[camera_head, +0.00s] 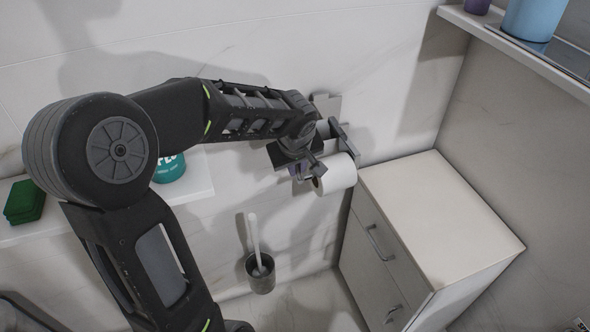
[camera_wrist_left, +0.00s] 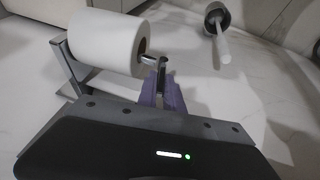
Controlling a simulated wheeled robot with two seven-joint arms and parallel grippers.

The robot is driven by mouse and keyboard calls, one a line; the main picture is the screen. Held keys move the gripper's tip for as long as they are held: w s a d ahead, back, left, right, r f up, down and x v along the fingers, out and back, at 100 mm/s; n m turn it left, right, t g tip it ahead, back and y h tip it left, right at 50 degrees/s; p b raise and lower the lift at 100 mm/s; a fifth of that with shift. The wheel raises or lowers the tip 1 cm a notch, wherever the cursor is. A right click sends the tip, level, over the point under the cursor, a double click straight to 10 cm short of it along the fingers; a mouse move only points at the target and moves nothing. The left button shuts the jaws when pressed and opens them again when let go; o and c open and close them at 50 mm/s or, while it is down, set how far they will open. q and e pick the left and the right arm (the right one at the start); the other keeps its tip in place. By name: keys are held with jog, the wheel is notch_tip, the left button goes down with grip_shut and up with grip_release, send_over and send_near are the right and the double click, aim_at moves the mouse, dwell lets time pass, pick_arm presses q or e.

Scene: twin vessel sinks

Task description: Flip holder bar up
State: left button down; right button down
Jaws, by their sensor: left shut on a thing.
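The toilet paper roll (camera_head: 337,174) hangs on the wall holder (camera_head: 343,137) right of the middle in the head view. In the left wrist view the white roll (camera_wrist_left: 108,40) fills the upper left, with the grey holder frame (camera_wrist_left: 66,62) behind it. The metal holder bar (camera_wrist_left: 152,62) sticks out of the roll's open end. My left gripper (camera_head: 308,168) is at that end of the roll, its purple fingers (camera_wrist_left: 164,95) shut on the bar's end. The fingers partly hide the bar. My right gripper is not in view.
A white cabinet (camera_head: 440,215) with drawers stands right of the roll. A toilet brush in its holder (camera_head: 260,275) is mounted low on the wall. A ledge at left carries a green sponge (camera_head: 24,202) and a teal container (camera_head: 169,168). A shelf (camera_head: 520,50) juts out at upper right.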

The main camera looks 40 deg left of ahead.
pick_arm(q)
jog(key=shift+w+d+f+b, duration=0.2)
jog(key=shift+w+f+b, duration=0.05)
jog(key=shift+b, duration=0.1)
jog(key=shift+w+r+g+y, duration=0.15)
jog(key=shift+r+g+y, duration=0.1)
jog(key=shift+g+y, duration=0.4)
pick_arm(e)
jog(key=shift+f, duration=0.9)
pick_arm(q)
jog(key=c, duration=1.5)
grip_release()
jog(key=shift+d+r, duration=0.1)
jog(key=shift+r, duration=0.1)
jog(key=v, duration=0.7)
jog(key=shift+r+p, duration=0.25)
jog(key=shift+p, duration=0.1)
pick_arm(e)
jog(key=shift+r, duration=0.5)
pick_arm(q)
jog(key=shift+m, duration=0.4)
